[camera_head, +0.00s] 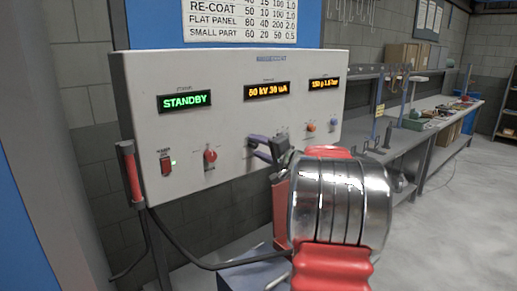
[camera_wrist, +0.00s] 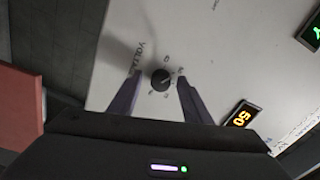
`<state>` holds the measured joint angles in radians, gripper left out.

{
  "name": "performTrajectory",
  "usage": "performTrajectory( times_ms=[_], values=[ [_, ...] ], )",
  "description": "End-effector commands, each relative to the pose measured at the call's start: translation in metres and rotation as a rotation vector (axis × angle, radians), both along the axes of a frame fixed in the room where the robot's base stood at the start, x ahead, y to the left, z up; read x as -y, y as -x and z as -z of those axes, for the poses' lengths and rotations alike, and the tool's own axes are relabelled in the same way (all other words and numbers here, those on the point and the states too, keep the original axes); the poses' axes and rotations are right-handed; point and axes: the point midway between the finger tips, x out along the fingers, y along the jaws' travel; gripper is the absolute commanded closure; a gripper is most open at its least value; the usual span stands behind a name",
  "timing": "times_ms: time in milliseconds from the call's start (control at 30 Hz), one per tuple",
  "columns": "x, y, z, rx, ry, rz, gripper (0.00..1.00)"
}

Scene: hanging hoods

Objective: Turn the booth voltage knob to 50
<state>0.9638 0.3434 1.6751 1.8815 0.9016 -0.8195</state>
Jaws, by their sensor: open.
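The voltage knob (camera_wrist: 160,78) is small, black and round with a light pointer mark, on the pale panel in the wrist view. Part of its "VOLTAGE" label shows beside it. My gripper (camera_wrist: 159,80) has its two purple fingers spread, one on each side of the knob, with visible gaps to it. In the head view my gripper (camera_head: 259,147) reaches the panel below the middle display and mostly hides the knob. The middle display (camera_head: 267,91) reads 50 kV 30 uA in orange; its "50" also shows in the wrist view (camera_wrist: 241,114).
A workbench (camera_head: 430,150) stands right.

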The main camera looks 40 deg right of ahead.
Motion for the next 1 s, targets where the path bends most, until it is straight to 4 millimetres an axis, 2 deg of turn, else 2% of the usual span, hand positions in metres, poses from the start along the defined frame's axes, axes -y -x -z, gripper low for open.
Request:
performTrajectory(
  times_ms=[267,800,1000],
  values=[
    [-0.002,0.026,-0.002,0.001,0.0,0.003,0.56],
    [-0.013,0.117,-0.005,0.0,0.0,0.003,0.56],
    [-0.016,0.134,-0.005,-0.002,-0.001,0.001,0.56]
  ],
)
